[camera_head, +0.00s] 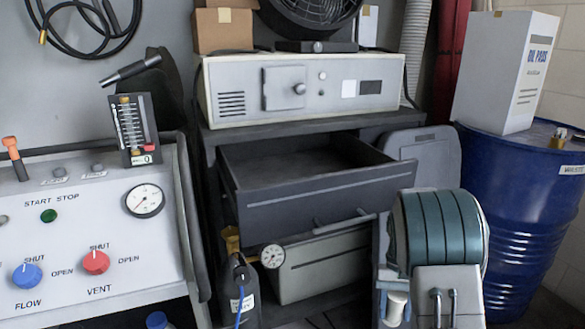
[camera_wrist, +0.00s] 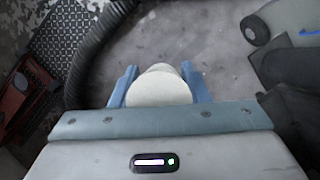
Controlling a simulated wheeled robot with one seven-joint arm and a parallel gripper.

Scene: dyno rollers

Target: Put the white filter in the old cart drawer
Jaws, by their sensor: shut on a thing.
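The white filter (camera_wrist: 160,84) is a pale round cylinder in the wrist view. My gripper (camera_wrist: 159,68) is shut on it, with one blue finger on each side. The floor shows beyond the filter, out of focus. In the head view, a small white cylinder at the bottom, right of centre, looks like the filter (camera_head: 397,309), in front of and to the right of the drawer. The old cart drawer (camera_head: 325,201) is dark grey and pulled open. Its visible interior looks empty.
A grey instrument box (camera_head: 235,106) stands on the cart above the drawer. A black bottle (camera_head: 240,295) and a round gauge (camera_head: 272,256) are below it. A control console (camera_head: 95,220) is at left, a blue drum (camera_head: 510,215) at right. A dark hose (camera_wrist: 95,60) lies on the floor.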

